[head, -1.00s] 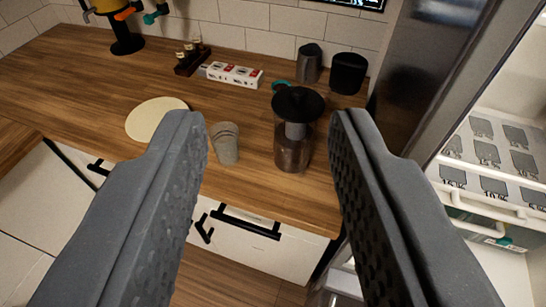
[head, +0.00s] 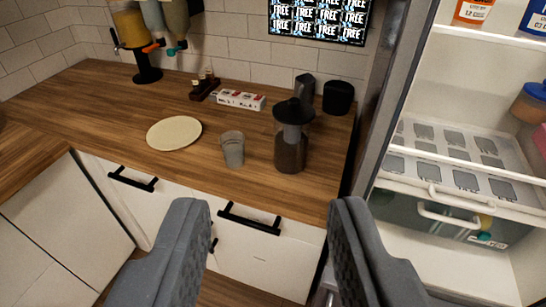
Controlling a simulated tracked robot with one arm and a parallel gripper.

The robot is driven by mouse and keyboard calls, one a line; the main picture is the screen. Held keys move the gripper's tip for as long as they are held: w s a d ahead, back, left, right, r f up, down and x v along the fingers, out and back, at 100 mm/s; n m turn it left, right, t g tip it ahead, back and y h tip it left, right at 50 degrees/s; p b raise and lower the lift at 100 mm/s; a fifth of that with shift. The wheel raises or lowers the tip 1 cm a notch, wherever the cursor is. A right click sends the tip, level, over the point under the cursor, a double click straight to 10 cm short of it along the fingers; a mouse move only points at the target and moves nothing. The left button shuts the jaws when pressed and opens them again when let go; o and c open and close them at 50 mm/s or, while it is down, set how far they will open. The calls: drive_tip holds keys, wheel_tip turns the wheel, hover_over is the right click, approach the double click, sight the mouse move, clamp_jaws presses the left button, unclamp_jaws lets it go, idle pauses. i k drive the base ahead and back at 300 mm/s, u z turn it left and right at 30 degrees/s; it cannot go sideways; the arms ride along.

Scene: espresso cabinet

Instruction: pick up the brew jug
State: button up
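The brew jug (head: 291,150) is a dark, see-through jug with a black lid. It stands upright on the wooden counter (head: 110,112), near the front edge, right of the middle in the head view. My gripper (head: 268,205) is open and empty. Its two grey fingers are wide apart low in the picture, in front of the counter's drawers. The jug shows above and between the fingertips, nearer the right one, and is not touched by either.
A grey cup (head: 232,149) stands just left of the jug, with a round cream plate (head: 174,133) further left. Behind are a red and white box (head: 239,100) and a black container (head: 338,97). The open fridge (head: 450,130) is on the right.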

sight(291, 142)
drive_tip(key=z, duration=0.15)
drive_tip(key=i, duration=0.9)
drive_tip(key=u, duration=0.05)
